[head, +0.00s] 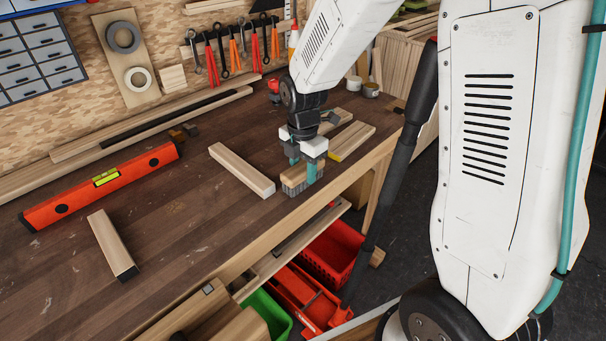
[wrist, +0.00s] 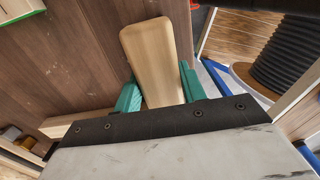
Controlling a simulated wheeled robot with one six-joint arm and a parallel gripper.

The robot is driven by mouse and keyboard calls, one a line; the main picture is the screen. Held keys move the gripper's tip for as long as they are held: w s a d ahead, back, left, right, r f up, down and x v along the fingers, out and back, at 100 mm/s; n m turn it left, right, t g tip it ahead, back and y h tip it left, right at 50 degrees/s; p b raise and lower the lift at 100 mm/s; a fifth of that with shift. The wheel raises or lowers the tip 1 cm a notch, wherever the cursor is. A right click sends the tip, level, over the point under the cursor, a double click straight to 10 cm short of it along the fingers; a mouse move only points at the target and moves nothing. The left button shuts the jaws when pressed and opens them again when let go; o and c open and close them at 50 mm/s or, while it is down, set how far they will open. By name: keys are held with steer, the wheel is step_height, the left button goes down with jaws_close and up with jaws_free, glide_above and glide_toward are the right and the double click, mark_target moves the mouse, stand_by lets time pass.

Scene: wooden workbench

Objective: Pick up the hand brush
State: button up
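The hand brush (head: 293,186) has a pale wooden body with grey bristles beneath. It is at the front edge of the workbench in the head view. My gripper (head: 303,172) points down over it, with one teal finger on the near side and the other on the far side. In the wrist view, the wooden top of the brush (wrist: 154,55) runs between the two teal fingers of my gripper (wrist: 161,84). The fingers appear to touch it on both sides, with no clear gap. I cannot tell whether the bristles rest on the bench.
A wooden block (head: 242,170) lies left of the brush, and another block (head: 112,246) lies farther left. An orange spirit level (head: 103,187) is behind that. Wooden pieces (head: 352,141) lie right of my gripper. Red crates (head: 332,252) stand below the bench edge.

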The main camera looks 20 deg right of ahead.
mark_target(303, 166)
steer(key=c, duration=0.5)
step_height(303, 166, up, 10)
steer(key=shift+r, duration=0.1)
